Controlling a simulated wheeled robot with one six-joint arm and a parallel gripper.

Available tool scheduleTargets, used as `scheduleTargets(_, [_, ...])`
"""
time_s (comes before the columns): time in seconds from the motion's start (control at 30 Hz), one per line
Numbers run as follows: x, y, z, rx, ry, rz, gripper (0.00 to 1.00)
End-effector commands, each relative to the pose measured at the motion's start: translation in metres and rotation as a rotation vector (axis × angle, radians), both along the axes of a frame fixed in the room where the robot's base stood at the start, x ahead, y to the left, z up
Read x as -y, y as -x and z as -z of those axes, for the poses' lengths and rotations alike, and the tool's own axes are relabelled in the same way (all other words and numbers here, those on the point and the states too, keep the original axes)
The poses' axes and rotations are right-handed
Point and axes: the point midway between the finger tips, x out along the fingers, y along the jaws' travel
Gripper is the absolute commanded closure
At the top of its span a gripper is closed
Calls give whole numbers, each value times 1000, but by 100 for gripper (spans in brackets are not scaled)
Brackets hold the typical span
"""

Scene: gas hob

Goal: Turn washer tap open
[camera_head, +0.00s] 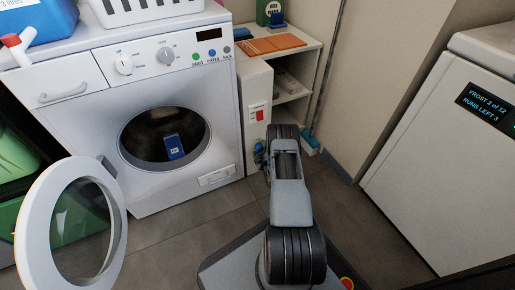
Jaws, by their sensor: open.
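My arm (288,190) reaches away from me toward the gap between the white washer (130,75) and the shelf unit. The washer's round door (53,228) stands wide open to the left, and a blue box lies in the drum.
The shelf unit (300,62) holds orange folded items. A white freezer (440,165) stands right. Grey floor (180,225) is clear before the washer.

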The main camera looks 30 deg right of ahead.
Motion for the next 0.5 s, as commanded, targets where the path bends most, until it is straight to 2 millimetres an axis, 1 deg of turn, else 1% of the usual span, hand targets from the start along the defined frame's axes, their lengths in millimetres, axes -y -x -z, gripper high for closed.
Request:
scheduleTargets(0.4, [-3,-4,0,0,0,-7,25])
scheduleTargets(0.5, [-3,-4,0,0,0,-7,34])
